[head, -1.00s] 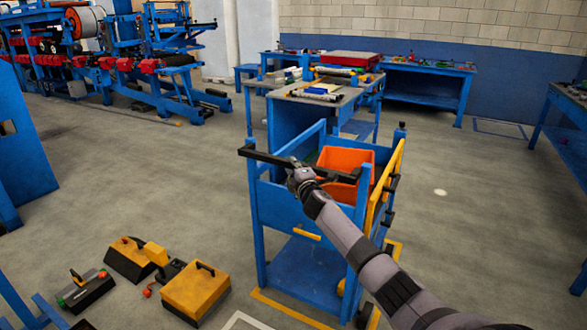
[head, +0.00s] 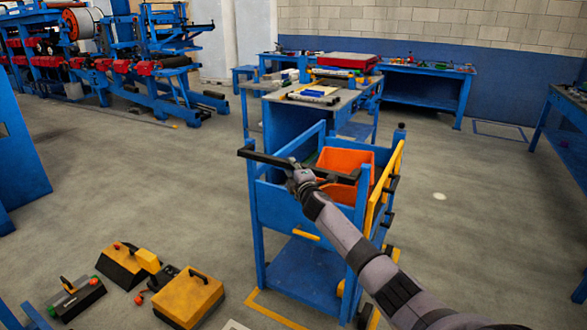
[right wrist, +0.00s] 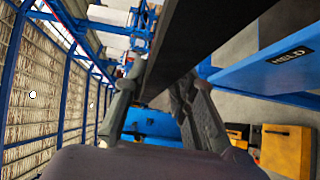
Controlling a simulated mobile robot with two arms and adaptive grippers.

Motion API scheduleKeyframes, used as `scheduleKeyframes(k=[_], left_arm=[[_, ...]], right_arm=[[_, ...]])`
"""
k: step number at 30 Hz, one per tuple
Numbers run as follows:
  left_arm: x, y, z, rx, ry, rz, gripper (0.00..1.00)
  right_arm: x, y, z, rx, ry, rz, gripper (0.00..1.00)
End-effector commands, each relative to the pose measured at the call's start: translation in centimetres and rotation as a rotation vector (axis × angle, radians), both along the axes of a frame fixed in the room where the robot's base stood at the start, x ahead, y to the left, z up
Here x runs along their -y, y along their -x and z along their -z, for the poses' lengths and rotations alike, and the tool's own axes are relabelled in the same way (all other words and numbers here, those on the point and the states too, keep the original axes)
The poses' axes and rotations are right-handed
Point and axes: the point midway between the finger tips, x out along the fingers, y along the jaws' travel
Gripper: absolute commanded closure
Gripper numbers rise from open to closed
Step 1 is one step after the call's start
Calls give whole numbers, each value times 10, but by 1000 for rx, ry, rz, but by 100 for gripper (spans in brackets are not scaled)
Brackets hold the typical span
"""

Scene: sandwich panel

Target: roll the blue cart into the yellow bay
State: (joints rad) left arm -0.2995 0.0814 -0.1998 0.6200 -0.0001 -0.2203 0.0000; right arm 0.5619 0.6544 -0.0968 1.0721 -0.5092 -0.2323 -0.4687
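The blue cart (head: 281,206) stands upright in the middle of the head view, with an orange bin (head: 345,161) in its top and a black handle bar (head: 262,157) across its near side. My right gripper (head: 298,176) is shut on the handle bar. In the right wrist view, the fingers (right wrist: 158,98) close around the dark bar (right wrist: 187,45). A yellow floor outline (head: 272,309), seemingly the bay, shows beside the cart's near left base; the cart and my arm hide much of it, so I cannot tell how fully the cart is inside. My left gripper is out of view.
Yellow and black toolboxes (head: 190,297) lie on the floor at the lower left. A blue workbench (head: 300,105) stands close behind the cart. Another blue bench (head: 570,140) is at the right edge. Open floor (head: 465,220) lies right of the cart.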

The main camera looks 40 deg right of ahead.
Motion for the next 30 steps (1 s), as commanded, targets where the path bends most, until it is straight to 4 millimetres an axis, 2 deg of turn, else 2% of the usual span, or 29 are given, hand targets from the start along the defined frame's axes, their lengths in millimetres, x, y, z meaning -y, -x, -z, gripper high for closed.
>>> scheduleKeyframes(k=[6, 17, 23, 30], left_arm=[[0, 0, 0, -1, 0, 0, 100], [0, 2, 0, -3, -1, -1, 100], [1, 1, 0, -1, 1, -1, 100], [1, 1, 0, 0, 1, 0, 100]], right_arm=[[0, 0, -1, 2, 1, 0, 60], [-1, 2, -2, 2, 2, 0, 60], [-8, 19, -1, 1, 4, -1, 60], [-25, 53, 0, 0, 3, -2, 60]])
